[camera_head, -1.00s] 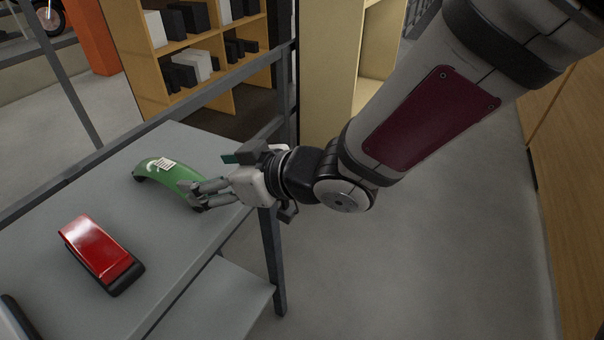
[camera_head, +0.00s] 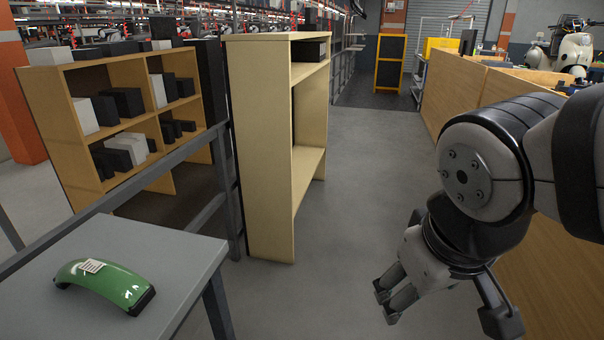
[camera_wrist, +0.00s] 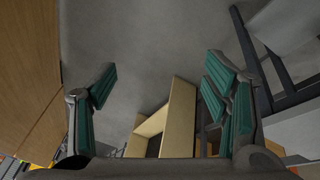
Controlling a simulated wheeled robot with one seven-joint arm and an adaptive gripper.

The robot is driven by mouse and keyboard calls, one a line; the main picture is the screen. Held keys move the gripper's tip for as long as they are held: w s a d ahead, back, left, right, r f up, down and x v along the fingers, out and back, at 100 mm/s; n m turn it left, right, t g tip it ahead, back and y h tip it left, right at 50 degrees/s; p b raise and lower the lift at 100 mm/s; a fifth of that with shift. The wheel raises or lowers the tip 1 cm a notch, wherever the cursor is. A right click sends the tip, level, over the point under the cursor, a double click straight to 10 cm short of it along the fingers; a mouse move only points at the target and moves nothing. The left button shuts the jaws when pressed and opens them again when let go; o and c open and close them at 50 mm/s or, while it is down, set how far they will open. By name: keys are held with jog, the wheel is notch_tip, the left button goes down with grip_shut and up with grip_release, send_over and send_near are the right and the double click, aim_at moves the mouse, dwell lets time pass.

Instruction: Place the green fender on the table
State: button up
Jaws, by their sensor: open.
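The green fender (camera_head: 106,284) lies on the grey table (camera_head: 178,262) at the lower left of the head view. It is a curved, glossy piece with a white label on top and dark ends. My gripper (camera_head: 388,303) is at the lower right of the head view, well away from the table and above the floor. It is open and empty. In the wrist view the fingers of my gripper (camera_wrist: 160,95) are spread wide, with only floor and furniture beyond them. The fender does not show in the wrist view.
A tall light wooden shelf (camera_head: 262,150) stands behind the table. A wooden rack (camera_head: 62,92) with black and white boxes is at the left, behind a grey metal rail (camera_head: 160,166). A wooden partition (camera_head: 545,290) runs along the right. The floor (camera_head: 350,170) between is clear.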

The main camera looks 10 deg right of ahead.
jog(key=s+m+g+y, duration=0.1)
jog(key=s+g, duration=0.1)
jog(key=s, duration=0.8)
jog(key=shift+s+r+m+g+y, duration=0.2)
jog(key=shift+r+m+g+y, duration=0.1)
jog(key=shift+g+y, duration=0.1)
